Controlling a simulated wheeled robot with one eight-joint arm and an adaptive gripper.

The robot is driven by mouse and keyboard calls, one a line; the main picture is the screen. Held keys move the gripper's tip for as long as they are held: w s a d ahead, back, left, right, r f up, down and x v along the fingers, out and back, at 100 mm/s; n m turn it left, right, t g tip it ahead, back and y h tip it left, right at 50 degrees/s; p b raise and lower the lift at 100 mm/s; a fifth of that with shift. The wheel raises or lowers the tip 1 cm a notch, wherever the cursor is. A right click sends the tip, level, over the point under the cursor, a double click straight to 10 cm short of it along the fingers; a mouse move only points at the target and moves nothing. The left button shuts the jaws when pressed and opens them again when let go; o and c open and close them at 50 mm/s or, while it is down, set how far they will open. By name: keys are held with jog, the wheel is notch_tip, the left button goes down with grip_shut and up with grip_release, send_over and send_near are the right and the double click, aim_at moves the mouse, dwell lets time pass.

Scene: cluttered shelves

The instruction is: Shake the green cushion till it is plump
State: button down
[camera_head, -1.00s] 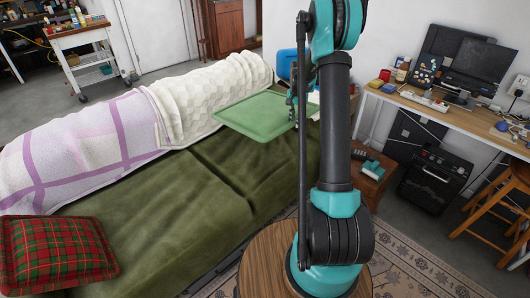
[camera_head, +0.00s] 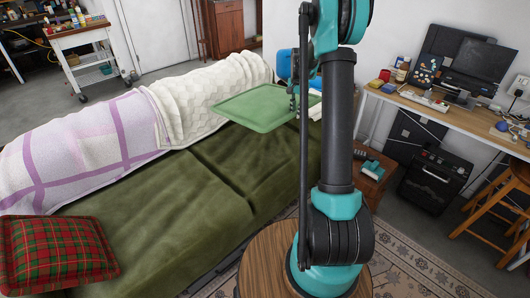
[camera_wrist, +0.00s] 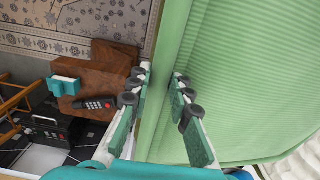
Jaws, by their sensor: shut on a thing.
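The green cushion (camera_head: 262,107) is a flat, thin square held above the far end of the green sofa in the head view. My gripper (camera_head: 294,98) is at the cushion's right edge, partly hidden behind my arm. In the wrist view my gripper (camera_wrist: 162,82) has one finger on each side of the cushion's edge, shut on it. The cushion's ribbed light green face (camera_wrist: 250,70) fills the right of the wrist view.
The sofa seat (camera_head: 190,205) below is bare, with white and purple blankets (camera_head: 80,145) along its back. A red plaid cushion (camera_head: 58,252) lies at the near left. A small wooden side table (camera_head: 372,180) with a remote stands right of the sofa.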

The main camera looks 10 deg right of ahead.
jog(key=shift+r, duration=0.15)
jog(key=shift+r, duration=3.4)
jog(key=s+a+f+n, duration=0.4)
jog(key=s+f+n, duration=0.1)
jog(key=s+f, duration=0.25)
jog(key=s+a+f+n, duration=0.4)
jog(key=s+f+n, duration=0.15)
jog(key=f, duration=0.25)
notch_tip(320, 180, up, 6)
jog(key=s, duration=0.1)
notch_tip(320, 180, down, 7)
jog(key=shift+w+a+r, duration=0.1)
